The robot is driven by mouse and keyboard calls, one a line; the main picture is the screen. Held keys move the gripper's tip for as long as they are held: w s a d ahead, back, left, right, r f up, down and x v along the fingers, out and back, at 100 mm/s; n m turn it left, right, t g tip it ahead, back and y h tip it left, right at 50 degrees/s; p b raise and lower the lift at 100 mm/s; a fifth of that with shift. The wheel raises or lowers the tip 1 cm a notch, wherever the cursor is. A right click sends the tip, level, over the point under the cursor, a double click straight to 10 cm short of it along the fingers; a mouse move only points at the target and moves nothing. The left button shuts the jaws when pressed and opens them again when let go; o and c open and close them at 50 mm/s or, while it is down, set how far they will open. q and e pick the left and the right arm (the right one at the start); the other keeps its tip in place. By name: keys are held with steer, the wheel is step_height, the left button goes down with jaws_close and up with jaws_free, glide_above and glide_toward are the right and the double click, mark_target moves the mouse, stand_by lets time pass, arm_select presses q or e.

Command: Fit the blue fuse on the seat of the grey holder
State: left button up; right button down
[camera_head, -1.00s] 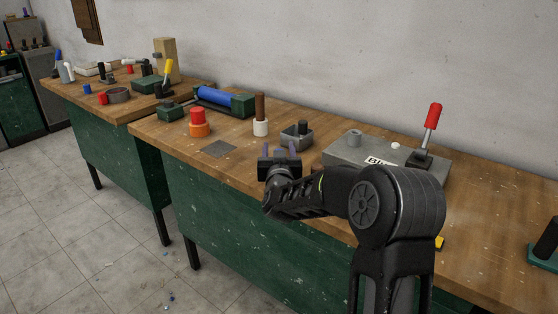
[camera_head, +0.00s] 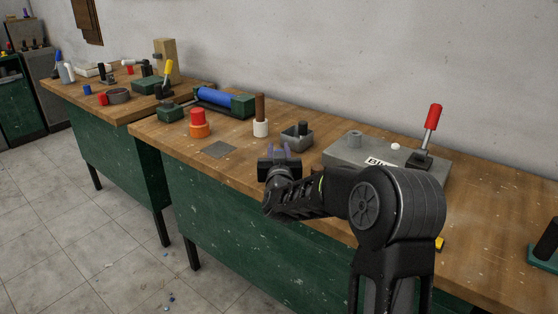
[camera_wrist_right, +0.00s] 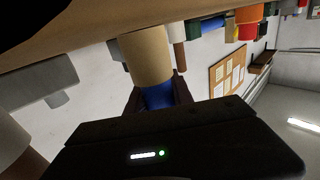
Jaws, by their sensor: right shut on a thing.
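My right gripper (camera_head: 280,149) is over the front edge of the near bench. In the right wrist view its fingers (camera_wrist_right: 157,93) are shut on a blue piece, the blue fuse (camera_wrist_right: 158,97). A tan cylinder (camera_wrist_right: 145,57) lines up with the blue piece; I cannot tell whether they are one part. The fuse is not clear in the head view. Two grey things stand beyond the gripper: a small open grey box with a dark post (camera_head: 297,136), and a grey block (camera_head: 345,156) with a round boss. I cannot tell which is the holder. My left gripper is not in view.
A red lever (camera_head: 432,117) rises from the grey block. A white-based brown post (camera_head: 260,127), a red-orange knob (camera_head: 199,128) and a blue roller (camera_head: 214,96) stand farther left. A flat grey plate (camera_head: 219,149) lies near the front edge, with bare wood around it.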

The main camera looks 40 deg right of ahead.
steer(key=shift+r, duration=0.15)
arm_select(q)
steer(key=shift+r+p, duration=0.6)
steer(key=shift+p, duration=0.05)
arm_select(e)
step_height(320, 180, up, 10)
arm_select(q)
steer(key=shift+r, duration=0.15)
